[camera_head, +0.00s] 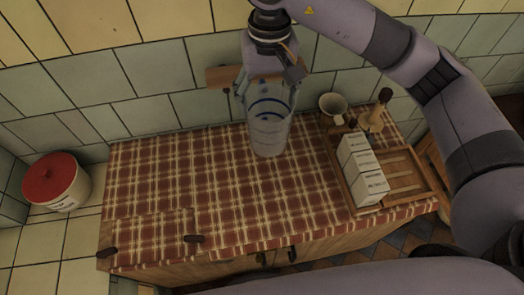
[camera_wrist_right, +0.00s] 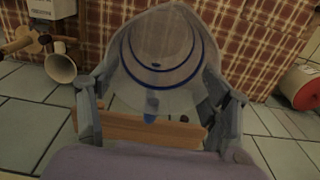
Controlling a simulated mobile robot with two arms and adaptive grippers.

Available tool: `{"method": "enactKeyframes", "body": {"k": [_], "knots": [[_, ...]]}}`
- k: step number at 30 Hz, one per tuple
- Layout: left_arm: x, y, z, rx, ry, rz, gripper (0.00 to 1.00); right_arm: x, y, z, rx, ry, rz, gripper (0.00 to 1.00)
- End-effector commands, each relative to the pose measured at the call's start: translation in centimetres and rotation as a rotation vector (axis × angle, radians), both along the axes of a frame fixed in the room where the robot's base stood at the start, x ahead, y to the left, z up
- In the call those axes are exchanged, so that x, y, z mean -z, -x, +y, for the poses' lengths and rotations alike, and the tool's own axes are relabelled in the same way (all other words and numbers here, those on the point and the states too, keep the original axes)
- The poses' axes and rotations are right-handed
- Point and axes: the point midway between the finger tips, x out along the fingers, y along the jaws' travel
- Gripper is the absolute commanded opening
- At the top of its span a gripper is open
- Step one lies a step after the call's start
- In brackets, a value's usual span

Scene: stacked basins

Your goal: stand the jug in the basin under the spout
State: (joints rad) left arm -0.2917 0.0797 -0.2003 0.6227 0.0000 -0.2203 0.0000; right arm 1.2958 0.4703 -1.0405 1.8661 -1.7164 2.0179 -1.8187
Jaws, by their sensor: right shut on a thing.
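The jug (camera_head: 268,133) is a tall translucent vessel with blue bands. My right gripper (camera_head: 268,82) is shut on it from above, near its upper part. The jug is roughly upright over the back middle of the checked cloth; I cannot tell whether its bottom touches the cloth. In the right wrist view the jug (camera_wrist_right: 160,48) sits between the two fingers of my right gripper (camera_wrist_right: 157,98). I cannot make out a basin or a spout in either view. My left gripper is not in view.
A wooden wall board (camera_head: 222,76) is behind the gripper. At right, a wooden tray (camera_head: 405,172) holds white boxes (camera_head: 362,172), with a cup (camera_head: 333,104) and a wooden bottle-shaped thing (camera_head: 376,112) near its back. A red-lidded pot (camera_head: 56,182) stands far left. The cloth's (camera_head: 165,185) left half is clear.

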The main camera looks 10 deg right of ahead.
Motion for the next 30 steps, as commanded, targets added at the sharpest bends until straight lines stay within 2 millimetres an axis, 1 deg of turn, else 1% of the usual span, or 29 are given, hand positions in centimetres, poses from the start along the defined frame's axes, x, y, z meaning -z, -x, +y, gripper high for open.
{"method": "enactKeyframes", "body": {"k": [1, 3, 7, 11, 12, 15, 18, 22, 25, 30], "knots": [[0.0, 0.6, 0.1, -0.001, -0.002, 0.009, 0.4, 0.9, 0.1, 0.1, -0.002, 0.001, 0.006, 0.28], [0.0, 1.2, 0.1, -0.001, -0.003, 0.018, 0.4, 2.5, 0.2, 0.1, -0.003, 0.0, 0.01, 0.28], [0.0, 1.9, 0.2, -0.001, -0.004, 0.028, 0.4, 5.7, 0.3, 0.1, -0.001, -0.001, 0.01, 0.28], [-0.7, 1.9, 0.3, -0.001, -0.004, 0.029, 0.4, 9.0, 0.2, 0.1, 0.001, 0.0, 0.009, 0.28], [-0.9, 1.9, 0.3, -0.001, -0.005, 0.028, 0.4, 10.1, 0.2, 0.0, 0.001, 0.001, 0.01, 0.28], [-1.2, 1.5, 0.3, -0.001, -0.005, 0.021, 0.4, 12.4, 0.2, 0.0, 0.001, 0.001, 0.008, 0.28], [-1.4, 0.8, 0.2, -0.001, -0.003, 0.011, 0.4, 14.1, 0.2, 0.0, -0.001, 0.001, 0.006, 0.28], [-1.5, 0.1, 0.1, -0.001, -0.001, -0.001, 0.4, 15.1, 0.1, 0.1, 0.0, 0.0, 0.003, 0.28], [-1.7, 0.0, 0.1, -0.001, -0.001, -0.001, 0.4, 16.2, 0.1, 0.1, -0.001, 0.001, 0.005, 0.28], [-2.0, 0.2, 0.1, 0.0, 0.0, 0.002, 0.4, 18.7, 0.1, 0.1, 0.0, 0.001, 0.005, 0.28]]}}
